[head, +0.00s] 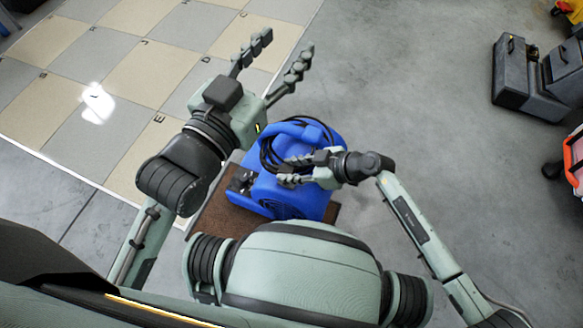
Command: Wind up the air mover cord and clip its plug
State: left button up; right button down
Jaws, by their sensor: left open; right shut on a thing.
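The blue air mover (300,203) stands in front of me below the middle of the head view. Its black cord (267,152) lies in loops around the top of the blue housing. My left gripper (281,48) is open and empty, its fingers spread, above and beyond the air mover. My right gripper (286,172) is over the top of the air mover, shut on what looks like part of the black cord. The fingers hide most of the held piece. I cannot make out the plug or its clip.
The air mover stands on a brown mat (208,216). A floor of beige and grey tiles (90,60) is at the left. The grey floor between is clear.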

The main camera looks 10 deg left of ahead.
jog(key=shift+f+b, duration=0.45)
jog(key=shift+b, duration=0.15)
jog(key=f+b, duration=0.1)
jog(key=b, duration=0.1)
jog(key=shift+f+b, duration=0.3)
jog(key=shift+f, duration=0.1)
pick_arm(q)
jog(key=s+r+t+h, duration=0.2)
jog(key=s+r+t, duration=0.3)
jog(key=r+t, duration=0.3)
jog(key=shift+a+r+t+h+b, duration=0.3)
jog(key=shift+r+h, duration=0.1)
jog(key=shift+r, duration=1.7)
pick_arm(e)
jog(key=shift+f, duration=0.2)
pick_arm(q)
jog(key=shift+r, duration=0.1)
jog(key=shift+r+p, duration=0.5)
jog(key=shift+p, duration=0.1)
jog(key=shift+r, duration=0.15)
jog(key=shift+r+p, duration=0.35)
jog(key=shift+p, duration=0.15)
pick_arm(e)
jog(key=shift+f, duration=0.25)
pick_arm(q)
jog(key=shift+r, duration=0.2)
